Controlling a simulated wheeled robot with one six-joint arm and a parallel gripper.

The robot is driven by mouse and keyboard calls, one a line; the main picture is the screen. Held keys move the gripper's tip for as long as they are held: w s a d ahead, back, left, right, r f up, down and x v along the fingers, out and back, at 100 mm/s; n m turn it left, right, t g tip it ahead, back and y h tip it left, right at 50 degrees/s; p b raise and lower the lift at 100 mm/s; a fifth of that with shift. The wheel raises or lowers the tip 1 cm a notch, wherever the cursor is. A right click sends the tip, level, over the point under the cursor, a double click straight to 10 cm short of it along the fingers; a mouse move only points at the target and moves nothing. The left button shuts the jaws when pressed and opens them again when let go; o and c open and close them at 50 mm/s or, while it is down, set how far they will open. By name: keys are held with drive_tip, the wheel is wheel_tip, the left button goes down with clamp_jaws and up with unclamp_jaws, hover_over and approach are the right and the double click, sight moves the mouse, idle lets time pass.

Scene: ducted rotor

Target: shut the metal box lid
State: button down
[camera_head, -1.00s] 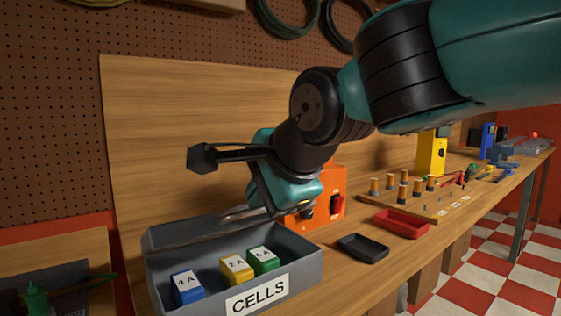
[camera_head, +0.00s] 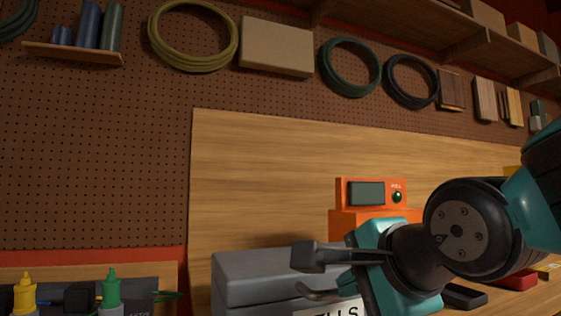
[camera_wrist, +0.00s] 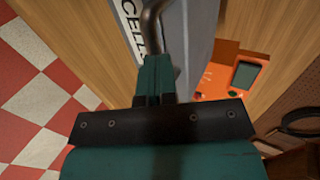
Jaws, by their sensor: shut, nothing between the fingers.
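The grey metal box (camera_head: 232,302) is at the bottom of the head view, cut off by the picture's edge. Its lid (camera_head: 262,262) lies down over the box, and no cells show inside. I cannot tell whether it sits fully flush. My gripper (camera_head: 312,291) is shut and empty, with its hooked metal fingertips low over the lid's front near the CELLS label. In the wrist view the fingertips (camera_wrist: 152,18) are in front of the grey lid (camera_wrist: 203,25), beside the label (camera_wrist: 130,22). I cannot tell whether they touch it.
An orange device (camera_head: 373,194) with a small screen stands right behind the box. A black tray (camera_head: 463,296) and a red tray (camera_head: 517,281) lie to the right. Yellow and green bottles (camera_head: 110,291) stand at the lower left. A wooden board backs the bench.

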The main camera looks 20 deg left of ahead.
idle(0.4)
drive_tip(key=p+v, duration=0.3)
drive_tip(key=v, duration=0.9)
drive_tip(key=s+d+f+n+g+h, duration=0.2)
drive_tip(key=s+d+f+n+g, duration=0.2)
drive_tip(key=d+f+n, duration=0.5)
drive_tip(key=s+d+f+n+g+h, duration=0.2)
drive_tip(key=s+d+f+n+g, duration=0.35)
drive_tip(key=f, duration=0.55)
wheel_tip(320, 180, up, 23)
drive_tip(key=d+n+t+p, duration=0.1)
drive_tip(key=p, duration=2.2)
drive_tip(key=shift+w, duration=0.4)
drive_tip(key=shift+d+f, duration=0.1)
drive_tip(key=shift+d, duration=0.05)
